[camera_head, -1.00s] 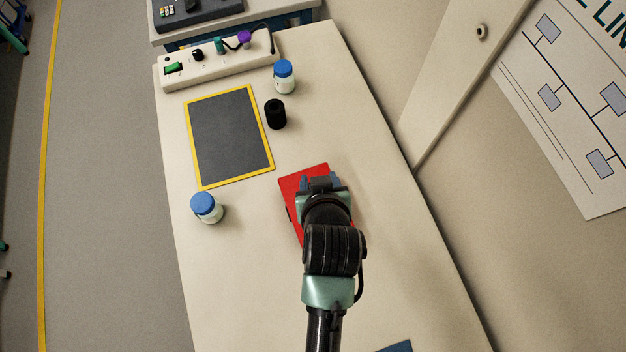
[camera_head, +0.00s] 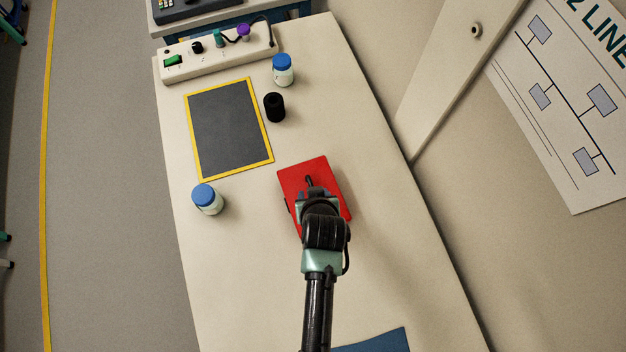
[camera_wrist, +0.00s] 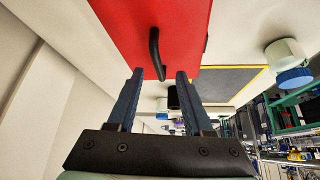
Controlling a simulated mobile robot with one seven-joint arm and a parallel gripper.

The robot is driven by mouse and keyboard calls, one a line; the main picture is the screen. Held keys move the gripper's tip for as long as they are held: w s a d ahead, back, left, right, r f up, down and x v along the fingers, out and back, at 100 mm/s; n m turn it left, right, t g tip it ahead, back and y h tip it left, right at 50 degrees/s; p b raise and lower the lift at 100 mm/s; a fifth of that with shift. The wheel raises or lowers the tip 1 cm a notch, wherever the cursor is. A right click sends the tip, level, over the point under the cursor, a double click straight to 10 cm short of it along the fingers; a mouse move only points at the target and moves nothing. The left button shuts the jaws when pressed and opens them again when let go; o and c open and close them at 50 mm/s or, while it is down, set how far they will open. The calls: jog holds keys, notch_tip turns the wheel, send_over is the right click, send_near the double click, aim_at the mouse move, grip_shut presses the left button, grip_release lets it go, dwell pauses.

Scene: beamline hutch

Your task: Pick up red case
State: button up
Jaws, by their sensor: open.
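The red case (camera_head: 306,174) lies on the white table, partly hidden by my arm in the head view. It also shows at the top of the wrist view (camera_wrist: 120,22), with a black handle (camera_wrist: 155,52) on its face. My gripper (camera_wrist: 155,74) is open, with its two dark blue fingers apart. The handle's end shows between the fingertips in the wrist view, and I cannot tell whether anything touches.
A yellow-edged dark mat (camera_head: 228,128), a black cylinder (camera_head: 274,107) and two blue-capped jars, one far (camera_head: 283,70) and one left (camera_head: 207,199), are on the table (camera_head: 235,290). A power strip (camera_head: 215,52) stands at the far end. A wall borders the right side.

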jog(key=shift+p+x, duration=0.35)
jog(key=shift+x, duration=2.05)
jog(key=shift+d, duration=0.1)
grip_shut()
jog(key=shift+w+r, duration=0.15)
jog(key=shift+w, duration=0.05)
